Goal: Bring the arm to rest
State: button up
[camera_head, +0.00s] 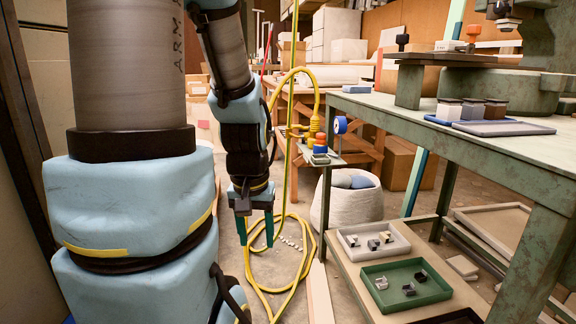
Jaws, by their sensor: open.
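My arm hangs down on the left side of the head view, its upper link large and close. My gripper (255,230) points downward with two green fingers spread apart. It is open, with nothing seen between the fingers. It is left of the green workbench and clear of it, above the floor where a yellow hose lies. The fingertips touch nothing that I can see.
Below are a white tray (400,247) and a green tray (430,290) holding small parts. A yellow hose (312,262) coils on the floor. A whitish basket (368,205) stands behind.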

notch_tip(320, 180, up, 37)
jog(key=p, duration=3.4)
jog(key=shift+p, duration=0.3)
